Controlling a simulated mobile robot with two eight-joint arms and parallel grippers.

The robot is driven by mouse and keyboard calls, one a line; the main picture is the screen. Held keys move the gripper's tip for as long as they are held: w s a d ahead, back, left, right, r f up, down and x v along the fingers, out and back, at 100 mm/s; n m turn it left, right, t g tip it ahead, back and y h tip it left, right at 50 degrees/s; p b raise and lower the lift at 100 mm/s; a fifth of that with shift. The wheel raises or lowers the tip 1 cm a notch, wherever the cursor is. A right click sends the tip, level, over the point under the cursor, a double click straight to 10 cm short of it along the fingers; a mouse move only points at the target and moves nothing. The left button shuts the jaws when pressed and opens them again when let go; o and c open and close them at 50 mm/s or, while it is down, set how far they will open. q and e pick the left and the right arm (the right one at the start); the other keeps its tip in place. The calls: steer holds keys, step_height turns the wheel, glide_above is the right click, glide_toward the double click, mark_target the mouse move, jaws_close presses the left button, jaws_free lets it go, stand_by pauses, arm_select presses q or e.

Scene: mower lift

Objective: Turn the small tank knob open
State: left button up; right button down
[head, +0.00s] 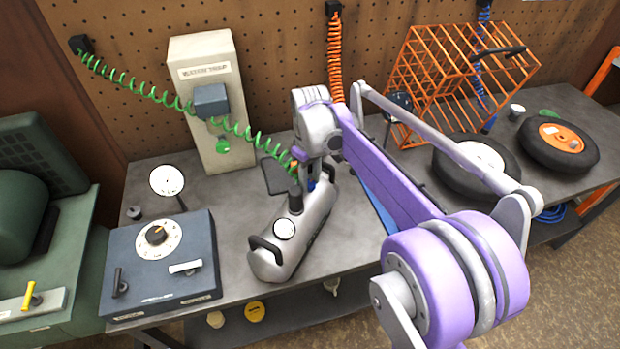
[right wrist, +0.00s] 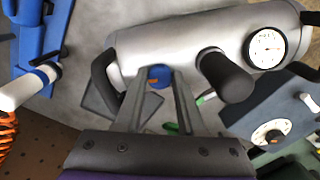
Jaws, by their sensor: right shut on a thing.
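The silver tank (head: 318,222) lies on the grey bench with a round white gauge (head: 285,229), a black upright post (head: 295,200) and black handles. Its small blue knob (head: 311,186) is mostly hidden under my right gripper (head: 313,170). In the right wrist view, the blue knob (right wrist: 159,72) has an orange mark and sits between the fingertips of my right gripper (right wrist: 160,82). The gripper is shut on it. The tank's gauge (right wrist: 266,48) also shows there. My left gripper is not in view.
A blue-grey box with a dial (head: 157,236) stands left of the tank. A beige wall unit (head: 209,110) stands behind it. A green coiled hose (head: 140,92) runs across toward the tank. An orange wire basket (head: 455,85) and wheels (head: 557,142) are at right.

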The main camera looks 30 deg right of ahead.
mark_target(310, 183)
steer(key=shift+n, duration=0.6)
steer(key=c, duration=0.5)
jaws_free()
step_height(310, 183, up, 11)
steer(key=shift+f+p, duration=0.1)
steer(key=shift+p, duration=0.3)
steer(key=s+a+f+m+t, duration=0.1)
steer(key=s+a+f+t, duration=0.1)
steer(key=s+f, duration=0.3)
steer(key=s+a+f+m+t, duration=0.1)
steer(key=s+a+f, duration=0.4)
steer(key=s, duration=0.3)
steer(key=s+a+f+m+t, duration=0.2)
steer(key=s+a+f, duration=0.2)
steer(key=s+f, duration=0.2)
steer(key=shift+s+f+t, duration=0.1)
steer(key=shift+s+t, duration=0.2)
steer(key=shift+s, duration=0.15)
